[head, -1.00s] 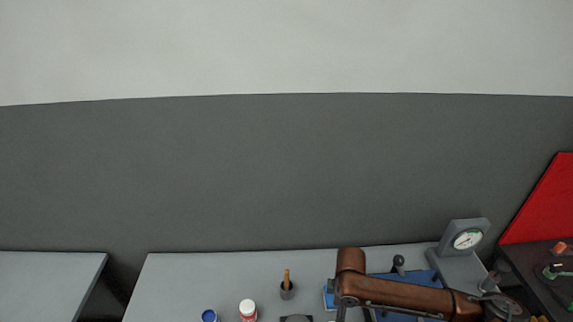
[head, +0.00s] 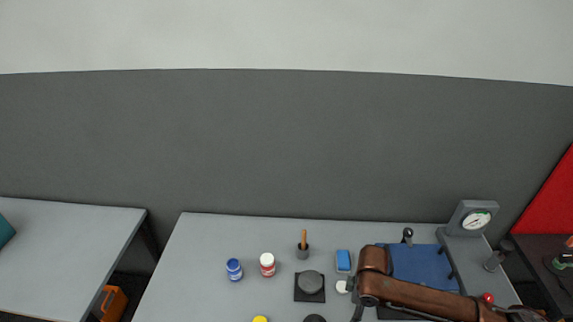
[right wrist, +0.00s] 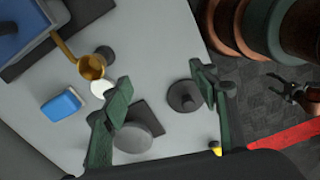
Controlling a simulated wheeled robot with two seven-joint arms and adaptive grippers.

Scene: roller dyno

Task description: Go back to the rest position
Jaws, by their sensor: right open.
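My right arm comes in from the lower right in the head view, brown and over the bench (head: 215,290); its gripper is not clearly visible there. In the right wrist view my right gripper (right wrist: 158,98) is open, its two green fingers apart with nothing held between them. It is above the bench top. A grey round piece on a black square plate (right wrist: 152,118) lies below the left finger, and a black round knob (right wrist: 184,97) shows beside the right finger. My left gripper is in neither view.
A blue bottle (head: 234,270), a white-capped bottle (head: 267,264) and a small pot with a wooden handle (head: 303,252) stand on the bench. A blue block (right wrist: 61,105) lies left of the gripper.

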